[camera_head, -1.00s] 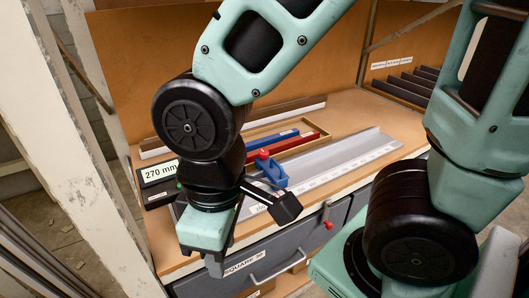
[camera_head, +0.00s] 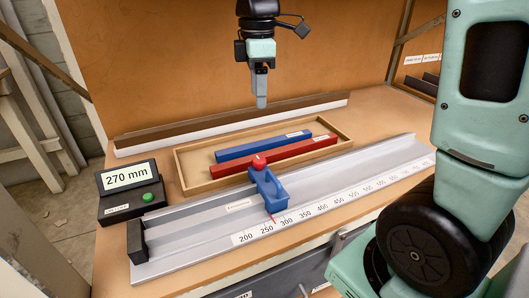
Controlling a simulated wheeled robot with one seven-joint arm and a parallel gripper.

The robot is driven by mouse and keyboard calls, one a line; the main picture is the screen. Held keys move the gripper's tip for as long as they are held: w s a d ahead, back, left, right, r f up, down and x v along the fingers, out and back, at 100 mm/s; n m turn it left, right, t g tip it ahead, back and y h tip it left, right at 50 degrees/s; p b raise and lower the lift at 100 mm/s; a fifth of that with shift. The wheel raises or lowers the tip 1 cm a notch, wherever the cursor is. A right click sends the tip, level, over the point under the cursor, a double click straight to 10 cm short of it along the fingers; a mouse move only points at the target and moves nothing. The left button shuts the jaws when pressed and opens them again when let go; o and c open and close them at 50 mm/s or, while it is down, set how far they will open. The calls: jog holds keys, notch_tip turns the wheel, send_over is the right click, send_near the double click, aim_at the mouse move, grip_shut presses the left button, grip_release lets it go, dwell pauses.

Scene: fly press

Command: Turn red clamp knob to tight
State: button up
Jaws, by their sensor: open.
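The red clamp knob (camera_head: 258,161) sits on top of the blue slider block (camera_head: 269,188), which rides on the grey ruled rail (camera_head: 190,232). A thin red pointer on the block stands between the 250 and 300 marks. My gripper (camera_head: 261,104) hangs pointing down, above and behind the knob in the picture, apart from it and holding nothing visible. Its fingers are seen edge-on, so the gap between them is hidden. The display box (camera_head: 127,190) reads 270 mm and has a green button.
A shallow wooden tray (camera_head: 190,175) behind the rail holds a blue bar (camera_head: 263,147) and a red bar (camera_head: 290,152). A long strip (camera_head: 230,125) lies along the back panel. A black end stop (camera_head: 137,241) stands at the rail's left end.

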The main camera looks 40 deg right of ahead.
aim_at(259, 159)
notch_tip(259, 159, down, 17)
jog(key=shift+s+a+r+b, duration=0.1)
jog(key=shift+b, duration=0.45)
jog(key=shift+c, duration=0.2)
jog(key=c, duration=0.9)
